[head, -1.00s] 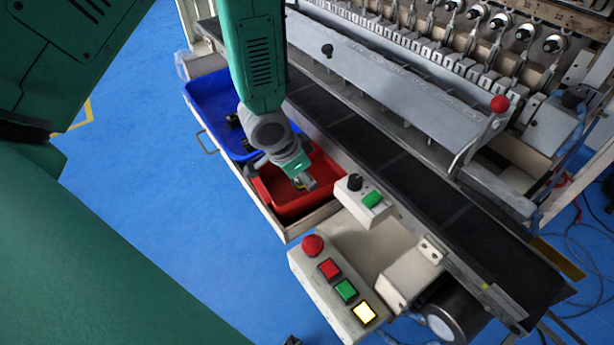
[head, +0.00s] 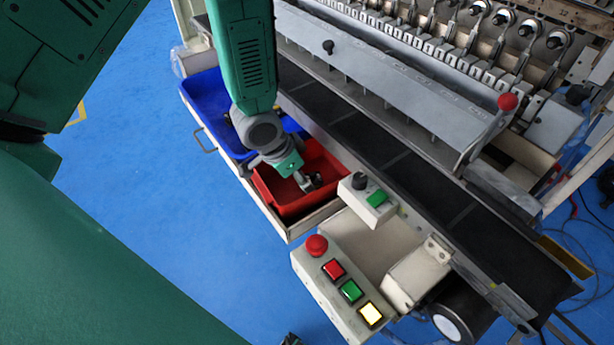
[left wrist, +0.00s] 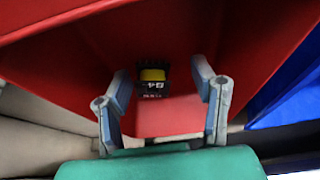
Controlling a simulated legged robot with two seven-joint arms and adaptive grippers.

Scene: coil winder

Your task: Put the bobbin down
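The bobbin (left wrist: 153,84) is dark with a yellow part and a printed label. In the left wrist view it is inside the red bin (left wrist: 60,52), in the gap between my fingertips. In the head view it is a small dark shape (head: 316,180) in the red bin (head: 290,208), beside my gripper. My left gripper (head: 307,184) reaches down into this bin. In the left wrist view its two fingers (left wrist: 163,95) are wide apart, with a clear gap to the bobbin on the right side. My right gripper is not in view.
A blue bin (head: 205,95) adjoins the red one. A conveyor belt (head: 400,165) runs along their right side. A small box with a green button (head: 377,198) and a button panel (head: 345,290) stand near the red bin. Blue floor lies open at left.

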